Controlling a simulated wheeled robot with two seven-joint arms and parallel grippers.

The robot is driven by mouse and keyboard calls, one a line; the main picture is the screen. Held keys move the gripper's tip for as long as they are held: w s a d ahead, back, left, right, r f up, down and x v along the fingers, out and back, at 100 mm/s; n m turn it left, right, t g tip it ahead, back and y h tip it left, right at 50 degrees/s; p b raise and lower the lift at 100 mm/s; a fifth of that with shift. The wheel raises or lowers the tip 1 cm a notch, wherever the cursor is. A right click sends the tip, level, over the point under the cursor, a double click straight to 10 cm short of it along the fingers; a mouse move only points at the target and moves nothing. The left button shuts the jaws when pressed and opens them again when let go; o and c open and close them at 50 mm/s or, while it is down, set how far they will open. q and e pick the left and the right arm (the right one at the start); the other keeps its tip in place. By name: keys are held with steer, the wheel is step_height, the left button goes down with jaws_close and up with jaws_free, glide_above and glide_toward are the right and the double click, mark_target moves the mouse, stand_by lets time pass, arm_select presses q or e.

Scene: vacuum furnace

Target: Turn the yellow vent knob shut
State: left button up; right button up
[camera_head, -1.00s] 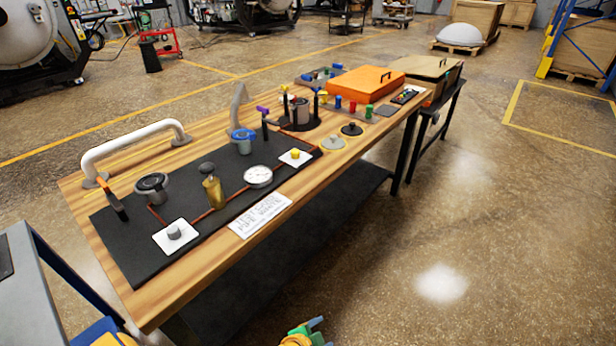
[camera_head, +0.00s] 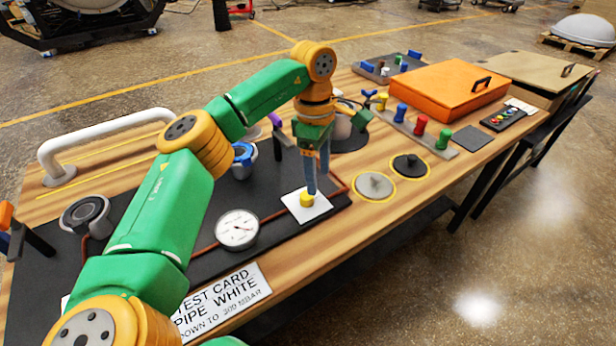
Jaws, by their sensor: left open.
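The yellow vent knob (camera_head: 306,200) sits on a square white plate (camera_head: 291,212) on the black panel (camera_head: 262,196), near the panel's right end. My left gripper (camera_head: 311,188) points down at the knob, its open blue-grey fingers just above or beside it. I cannot tell whether a fingertip touches the knob. My left arm reaches across the panel from the lower left and hides much of its middle. My right gripper is not in view.
A round white gauge (camera_head: 237,229) and a printed test card (camera_head: 222,302) lie left of the knob. A blue valve (camera_head: 242,170) stands behind. Two round discs (camera_head: 374,186) and an orange case (camera_head: 438,90) lie to the right. A white pipe handle (camera_head: 100,135) rises at the left.

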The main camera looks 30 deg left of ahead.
mark_target(307, 196)
arm_select(q)
steer(key=shift+s+a+r+y, duration=0.2)
steer(key=shift+a, duration=0.4)
steer(key=shift+s+a+r+y, duration=0.15)
steer(key=shift+a+r+y, duration=0.05)
steer(key=shift+a, duration=0.4)
steer(key=f, duration=0.5)
steer(key=shift+s+d+f, duration=0.25)
steer(key=shift+s+d, duration=0.05)
steer(key=shift+s, duration=0.05)
steer(key=shift+f, duration=0.5)
jaws_close()
